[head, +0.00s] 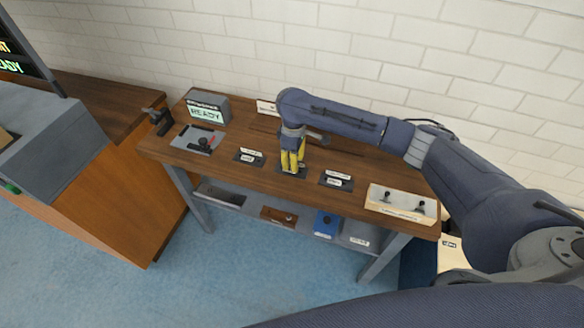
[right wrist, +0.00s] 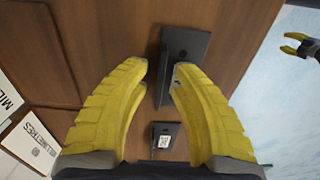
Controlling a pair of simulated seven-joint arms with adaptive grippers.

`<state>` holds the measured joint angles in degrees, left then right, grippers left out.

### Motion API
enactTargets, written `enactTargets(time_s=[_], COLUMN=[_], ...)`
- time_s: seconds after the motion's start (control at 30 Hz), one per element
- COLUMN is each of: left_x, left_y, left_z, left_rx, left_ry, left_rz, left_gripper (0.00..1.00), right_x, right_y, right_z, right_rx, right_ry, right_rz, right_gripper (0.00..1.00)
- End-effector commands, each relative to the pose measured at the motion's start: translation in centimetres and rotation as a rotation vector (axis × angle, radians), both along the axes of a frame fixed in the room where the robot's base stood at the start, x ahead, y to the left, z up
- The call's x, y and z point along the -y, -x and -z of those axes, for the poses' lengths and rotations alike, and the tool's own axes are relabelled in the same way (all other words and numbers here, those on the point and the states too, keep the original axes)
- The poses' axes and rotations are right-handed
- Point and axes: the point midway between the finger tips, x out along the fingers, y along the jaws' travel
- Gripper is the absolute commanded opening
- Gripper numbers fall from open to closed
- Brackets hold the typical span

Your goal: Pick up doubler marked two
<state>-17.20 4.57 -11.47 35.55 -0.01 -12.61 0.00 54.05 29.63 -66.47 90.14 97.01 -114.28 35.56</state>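Three small dark pieces with white labels lie in a row on the wooden bench: a left one (head: 246,159), a middle one largely under my right gripper, and a right one (head: 336,182). I cannot read which is marked two. My right gripper (head: 293,163) points down over the middle piece. In the right wrist view its yellow fingers (right wrist: 160,74) are apart, with a dark plate (right wrist: 190,50) at and beyond the tips. Contact is unclear. Another dark labelled piece (right wrist: 166,136) lies nearer the palm. My left gripper (right wrist: 301,44) shows at that view's right edge, fingers apart, over blue floor.
A READY display box (head: 207,107) and a grey tool plate (head: 198,139) stand at the bench's left. A pale board with two black knobs (head: 402,202) is at its right end. A lower shelf (head: 355,235) holds bins. A white brick wall (head: 330,45) is behind.

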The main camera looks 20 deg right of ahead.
Motion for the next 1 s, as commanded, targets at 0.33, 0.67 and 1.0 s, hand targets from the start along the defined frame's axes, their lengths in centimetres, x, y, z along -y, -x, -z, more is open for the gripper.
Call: enactTargets(time_s=[0.33, 0.67, 1.0], left_x=[0.0, 0.0, 0.0], left_y=[0.0, 0.0, 0.0], left_z=[0.0, 0.0, 0.0], left_rx=[0.0, 0.0, 0.0], left_ry=[0.0, 0.0, 0.0], left_rz=[0.0, 0.0, 0.0], left_gripper=[0.44, 0.44, 0.44], right_x=[0.0, 0.0, 0.0], right_y=[0.0, 0.0, -0.1], right_z=[0.0, -0.1, -1.3], right_rx=[0.0, 0.001, 0.003], right_ry=[0.0, -0.001, -0.001], right_rz=[0.0, 0.0, 0.0], right_gripper=[0.0, 0.0, 0.0])
